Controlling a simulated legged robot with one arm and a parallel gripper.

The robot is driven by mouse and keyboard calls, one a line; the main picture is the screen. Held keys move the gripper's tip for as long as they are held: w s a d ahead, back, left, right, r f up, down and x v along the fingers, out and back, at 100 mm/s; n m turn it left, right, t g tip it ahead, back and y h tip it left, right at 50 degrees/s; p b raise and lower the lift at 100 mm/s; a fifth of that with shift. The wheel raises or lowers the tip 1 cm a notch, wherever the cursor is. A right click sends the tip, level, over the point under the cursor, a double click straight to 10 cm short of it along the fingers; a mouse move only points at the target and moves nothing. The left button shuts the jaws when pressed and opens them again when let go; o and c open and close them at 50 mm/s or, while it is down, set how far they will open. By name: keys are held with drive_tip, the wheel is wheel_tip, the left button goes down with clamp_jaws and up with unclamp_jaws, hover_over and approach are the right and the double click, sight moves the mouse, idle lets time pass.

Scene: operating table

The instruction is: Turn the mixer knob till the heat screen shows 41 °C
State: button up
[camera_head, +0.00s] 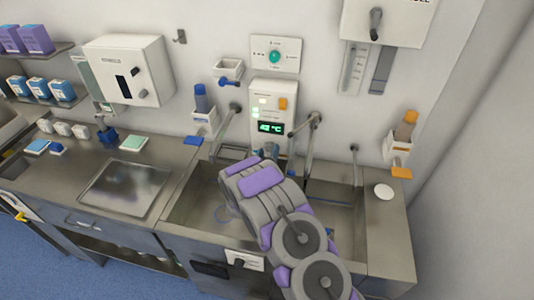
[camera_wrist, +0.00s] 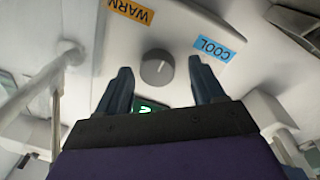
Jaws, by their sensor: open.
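In the wrist view the round grey mixer knob (camera_wrist: 157,68) sits on a white panel, between an orange WARM label (camera_wrist: 131,10) and a blue COOL label (camera_wrist: 213,48). My gripper (camera_wrist: 160,72) is open, with its two dark fingers apart on either side of the knob and nothing held. I cannot tell whether the fingers touch it. The heat screen (camera_head: 270,127) glows green on the white wall unit in the head view; it reads forty-something °C, the last digit blurred. Part of the screen (camera_wrist: 148,105) shows between my fingers. In the head view my arm hides the knob.
The metal sink (camera_head: 340,215) lies under my arm. Pipes (camera_head: 307,124) stand on both sides of the wall unit. A bottle holder (camera_head: 203,118) is at left and another (camera_head: 400,145) at right. A flat metal tray (camera_head: 125,188) rests on the left counter.

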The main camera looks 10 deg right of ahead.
drive_tip(key=v, duration=1.7)
drive_tip(key=shift+s+p, duration=0.25)
drive_tip(key=shift+p, duration=0.1)
drive_tip(key=w+a+r+m+g+y+b, duration=0.2)
drive_tip(key=a+m+g+y, duration=0.15)
drive_tip(key=g+y, duration=0.25)
drive_tip(key=s+a+r+n+g+y+b, duration=0.15)
drive_tip(key=s+r+g+y, duration=0.3)
drive_tip(key=s+r, duration=0.5)
drive_tip(key=s+d+r+g, duration=0.2)
drive_tip(key=s+d, duration=0.2)
drive_tip(key=s, duration=0.7)
drive_tip(key=s+d+r+g+h+b, duration=0.1)
drive_tip(key=s+d+r+g, duration=0.1)
drive_tip(key=s, duration=0.9)
drive_tip(key=s+d+r+g+h, duration=0.1)
drive_tip(key=s+d+g, duration=0.3)
drive_tip(key=s, duration=0.7)
drive_tip(key=d+r, duration=0.1)
drive_tip(key=d, duration=0.1)
drive_tip(key=shift+s+d+r, duration=0.25)
drive_tip(key=shift+s+r, duration=0.15)
